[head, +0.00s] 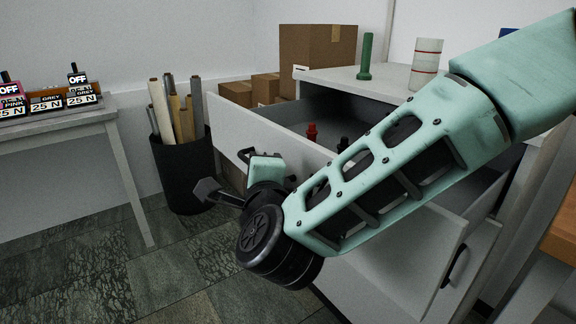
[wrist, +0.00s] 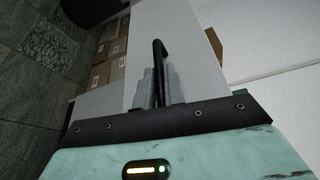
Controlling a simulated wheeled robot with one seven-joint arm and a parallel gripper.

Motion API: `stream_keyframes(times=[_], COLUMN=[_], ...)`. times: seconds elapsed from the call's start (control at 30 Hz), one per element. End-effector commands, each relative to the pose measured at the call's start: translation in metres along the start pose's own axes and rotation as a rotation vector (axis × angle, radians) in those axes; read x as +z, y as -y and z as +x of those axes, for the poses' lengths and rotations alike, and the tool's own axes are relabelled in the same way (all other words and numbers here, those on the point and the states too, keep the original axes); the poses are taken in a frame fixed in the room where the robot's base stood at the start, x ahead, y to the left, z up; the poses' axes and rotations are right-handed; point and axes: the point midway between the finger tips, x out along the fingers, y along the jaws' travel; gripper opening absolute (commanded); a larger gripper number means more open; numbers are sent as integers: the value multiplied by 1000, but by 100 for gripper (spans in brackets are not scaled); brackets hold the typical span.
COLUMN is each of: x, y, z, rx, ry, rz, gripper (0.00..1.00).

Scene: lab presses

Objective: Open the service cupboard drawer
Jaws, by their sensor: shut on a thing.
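The white service cupboard drawer (head: 265,128) stands well out from the cupboard (head: 345,82) in the head view. Its dark interior is open to view, with a red item (head: 312,131) and a black item (head: 343,144) inside. In the wrist view, my gripper (wrist: 159,88) is shut on the black drawer handle (wrist: 159,50), with a grey finger on each side of the bar. The pale drawer front (wrist: 190,45) lies behind the handle. In the head view my arm crosses the drawer and hides part of its front and interior.
A green cylinder (head: 366,56) and a white roll (head: 426,64) stand on the cupboard top. A black bin of rolled tubes (head: 184,178) stands left of the drawer. Cardboard boxes (head: 318,46) are behind. A side table (head: 60,128) is at left; floor between is clear.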

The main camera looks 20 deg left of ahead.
Motion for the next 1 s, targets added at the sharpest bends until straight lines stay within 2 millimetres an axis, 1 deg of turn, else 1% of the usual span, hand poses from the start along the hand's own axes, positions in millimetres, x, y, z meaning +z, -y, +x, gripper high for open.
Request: stream_keyframes(times=[0.03, 0.1, 0.3, 0.5, 0.87, 0.9, 0.93, 0.97, 1.0], x=[10, 21, 42, 50, 51, 51, 51, 51, 51], y=[-6, -8, -12, -14, -14, -14, -14, -14, -13], z=[-5, -9, -18, -21, -22, -22, -22, -21, -21], rx=[3, 3, 4, 4, 4, 4, 4, 4, 3], ry=[3, 3, 0, -1, -1, -1, -1, -1, -1], rz=[0, -1, -1, -1, -1, -1, -1, -1, -1], gripper=[0, 0, 0, 0, 0, 19, 27, 33, 33])
